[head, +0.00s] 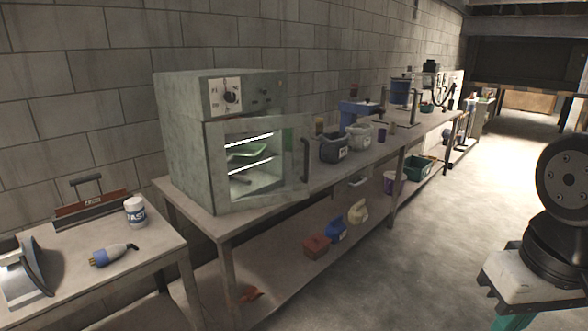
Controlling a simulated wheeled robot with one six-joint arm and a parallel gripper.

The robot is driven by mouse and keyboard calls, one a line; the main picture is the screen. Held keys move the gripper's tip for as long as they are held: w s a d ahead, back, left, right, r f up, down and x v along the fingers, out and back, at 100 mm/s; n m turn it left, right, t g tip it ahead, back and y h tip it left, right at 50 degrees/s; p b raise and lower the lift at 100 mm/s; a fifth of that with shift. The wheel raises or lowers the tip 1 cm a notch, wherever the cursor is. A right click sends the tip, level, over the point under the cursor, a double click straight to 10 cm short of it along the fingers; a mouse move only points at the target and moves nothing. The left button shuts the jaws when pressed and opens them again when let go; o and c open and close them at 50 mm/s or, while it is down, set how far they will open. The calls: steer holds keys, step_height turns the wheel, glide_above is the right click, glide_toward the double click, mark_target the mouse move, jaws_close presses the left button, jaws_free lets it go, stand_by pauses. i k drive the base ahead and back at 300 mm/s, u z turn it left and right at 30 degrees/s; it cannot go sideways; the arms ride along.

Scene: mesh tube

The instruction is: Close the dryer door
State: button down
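The dryer (180,135) is a grey-green metal box on the long workbench, left of centre, with a dial panel on its upper front. Its door (296,187) has a grey frame, a see-through pane and a dark upright handle (304,158) near its right edge. The door stands partly open; its handle side reaches out past the right side of the box, and its hinge side seems to be at the left. A green tray (248,150) shows on a lit shelf inside. My gripper is not in view; only black parts of my arm show at the right.
The long workbench (225,226) carries a dark bucket (333,149) and other containers right of the door. A side table (130,262) at the left holds a white jar (135,210) and a blue-grey tool (110,255). The floor (420,260) in front is clear.

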mark_target(300, 123)
steer(key=u, duration=0.05)
steer(key=i, duration=0.9)
steer(key=z, duration=0.3)
